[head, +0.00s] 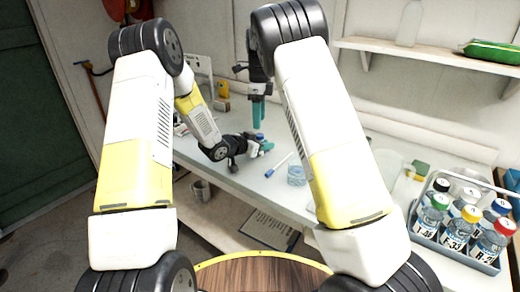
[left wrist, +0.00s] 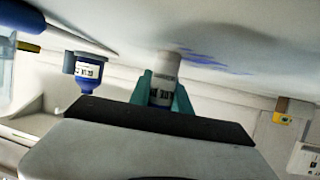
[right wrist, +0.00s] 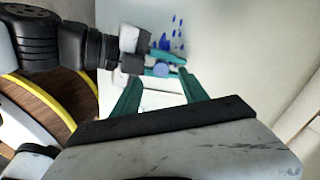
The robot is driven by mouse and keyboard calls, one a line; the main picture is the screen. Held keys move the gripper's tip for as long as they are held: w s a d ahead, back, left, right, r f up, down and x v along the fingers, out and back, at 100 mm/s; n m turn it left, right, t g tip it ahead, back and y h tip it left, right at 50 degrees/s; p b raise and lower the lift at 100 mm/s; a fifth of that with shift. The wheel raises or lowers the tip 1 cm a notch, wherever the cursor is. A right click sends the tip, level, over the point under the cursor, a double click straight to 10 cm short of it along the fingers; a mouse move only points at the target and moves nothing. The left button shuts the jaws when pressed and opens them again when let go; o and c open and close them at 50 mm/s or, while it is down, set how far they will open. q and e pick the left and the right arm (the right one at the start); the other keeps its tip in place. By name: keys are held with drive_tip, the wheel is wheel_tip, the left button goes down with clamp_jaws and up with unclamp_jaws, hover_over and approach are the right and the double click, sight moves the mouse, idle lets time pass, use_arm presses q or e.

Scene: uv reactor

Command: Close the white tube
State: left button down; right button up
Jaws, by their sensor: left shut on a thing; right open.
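The white tube (left wrist: 166,65) is between the teal fingers of my left gripper (left wrist: 162,92), with dark print and blue at its lower end in that view. In the head view my left gripper (head: 265,146) is low over the table, with a small blue top (head: 260,136) showing beside its fingers. My right gripper (head: 258,112) points down above it, open and empty. In the right wrist view the open right fingers (right wrist: 163,88) face the left gripper (right wrist: 165,64), and a round blue end (right wrist: 160,69) shows between its fingers. I cannot tell whether this is a cap.
A glass beaker (head: 296,175) and a blue-and-white pen (head: 279,164) are on the table to the right of the left gripper. A crate of capped bottles (head: 466,257) stands at the right. A labelled blue-and-white object (left wrist: 88,72) shows beside the tube.

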wheel_tip(320, 180, up, 6)
drive_tip(key=shift+d+r, duration=0.2)
drive_tip(key=shift+w, duration=0.1)
use_arm(q)
drive_tip(key=c, duration=1.1)
unclamp_jaws()
drive_tip(key=v, duration=0.7)
drive_tip(key=shift+s+a+r, duration=0.1)
drive_tip(key=shift+s+a, duration=0.2)
